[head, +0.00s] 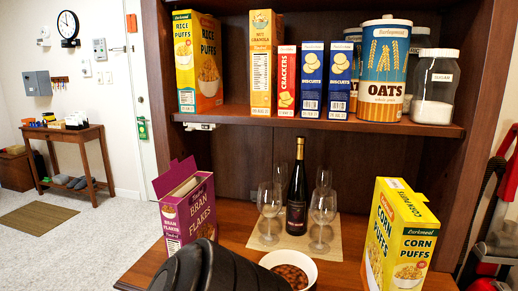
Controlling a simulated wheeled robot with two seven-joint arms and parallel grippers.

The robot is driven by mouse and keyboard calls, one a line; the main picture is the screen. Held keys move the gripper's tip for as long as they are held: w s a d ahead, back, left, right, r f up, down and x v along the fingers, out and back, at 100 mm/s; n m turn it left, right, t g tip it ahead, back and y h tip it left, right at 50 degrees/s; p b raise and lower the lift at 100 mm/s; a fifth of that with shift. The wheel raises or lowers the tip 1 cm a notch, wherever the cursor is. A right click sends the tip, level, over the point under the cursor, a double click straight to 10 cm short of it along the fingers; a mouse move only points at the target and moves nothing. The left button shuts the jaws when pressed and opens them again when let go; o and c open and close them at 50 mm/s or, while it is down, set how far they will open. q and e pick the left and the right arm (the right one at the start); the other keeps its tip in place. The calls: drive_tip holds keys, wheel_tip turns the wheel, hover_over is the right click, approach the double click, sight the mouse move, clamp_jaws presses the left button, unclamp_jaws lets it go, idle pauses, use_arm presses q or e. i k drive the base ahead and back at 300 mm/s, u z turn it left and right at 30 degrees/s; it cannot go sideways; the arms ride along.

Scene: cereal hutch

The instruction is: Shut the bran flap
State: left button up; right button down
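The purple bran flakes box (188,213) stands upright at the left of the hutch counter. Its top is open: a purple flap (175,176) sticks up at the back left, and something pale shows inside the opening. A black, rounded part of my arm rises from the bottom edge, in front of the box's lower right part as seen here. No fingertips of either gripper show, so I cannot see where they are relative to the flap.
A white bowl of cereal (310,265), wine glasses (322,212) and a dark bottle (297,190) stand mid-counter, right of the bran box. A yellow corn puffs box (398,240) stands at right. The shelf (330,122) above holds several boxes and canisters.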

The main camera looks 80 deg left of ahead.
sight(164, 183)
drive_tip(key=k, duration=0.9)
drive_tip(key=u, duration=0.65)
